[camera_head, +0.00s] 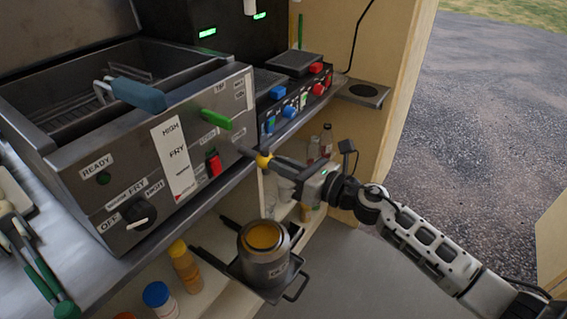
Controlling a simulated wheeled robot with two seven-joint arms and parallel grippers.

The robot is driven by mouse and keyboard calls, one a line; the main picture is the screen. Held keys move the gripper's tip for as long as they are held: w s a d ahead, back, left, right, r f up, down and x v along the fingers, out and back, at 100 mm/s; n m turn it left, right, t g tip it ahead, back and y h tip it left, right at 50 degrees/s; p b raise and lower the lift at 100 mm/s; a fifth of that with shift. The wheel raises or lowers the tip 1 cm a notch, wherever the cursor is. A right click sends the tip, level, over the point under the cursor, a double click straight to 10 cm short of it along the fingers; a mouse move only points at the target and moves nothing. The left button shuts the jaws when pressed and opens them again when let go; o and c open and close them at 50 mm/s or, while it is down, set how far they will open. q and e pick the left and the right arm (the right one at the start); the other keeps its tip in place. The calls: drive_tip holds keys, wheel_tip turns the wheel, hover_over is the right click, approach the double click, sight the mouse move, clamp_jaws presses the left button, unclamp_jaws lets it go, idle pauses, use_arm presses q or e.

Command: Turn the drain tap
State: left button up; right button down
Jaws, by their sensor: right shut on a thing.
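The steel fryer (75,185) stands on the counter at the left. The drain tap (263,161), with a yellow end, sticks out at the lower right of its front. My right gripper (272,162) reaches in from the right and is shut on the tap; its fingers partly hide it. My left gripper is not in view.
The fryer front has a green lever (217,119), a red switch (214,164) and a black dial (137,212). A blue-handled basket (138,95) sits in the fryer. Green-handled tongs (40,265) lie at the left. Bottles (186,265) stand on the lower shelf. Open ground lies at the right.

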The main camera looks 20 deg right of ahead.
drive_tip(key=shift+m+p, duration=0.3)
drive_tip(key=shift+m, duration=0.7)
drive_tip(key=m+p, duration=0.1)
drive_tip(key=m, duration=0.1)
drive_tip(key=shift+d+m, duration=0.1)
drive_tip(key=shift+m, duration=0.2)
drive_tip(key=m+p, duration=0.1)
drive_tip(key=m, duration=0.1)
drive_tip(key=shift+m, duration=0.4)
drive_tip(key=shift+w+d+m+p, duration=0.1)
drive_tip(key=shift+m+p, duration=0.25)
drive_tip(key=shift+m, duration=0.55)
drive_tip(key=m+p, duration=0.1)
drive_tip(key=m, duration=0.1)
drive_tip(key=shift+f+m, duration=0.1)
drive_tip(key=shift+m, duration=0.2)
drive_tip(key=shift+m+p, duration=0.3)
drive_tip(key=shift+m, duration=0.5)
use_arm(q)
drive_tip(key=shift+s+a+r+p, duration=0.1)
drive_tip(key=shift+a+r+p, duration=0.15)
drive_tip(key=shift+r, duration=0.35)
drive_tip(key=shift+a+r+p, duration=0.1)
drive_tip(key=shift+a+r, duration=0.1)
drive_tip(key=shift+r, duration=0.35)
use_arm(e)
drive_tip(key=shift+f+m, duration=0.15)
drive_tip(key=shift+m, duration=0.85)
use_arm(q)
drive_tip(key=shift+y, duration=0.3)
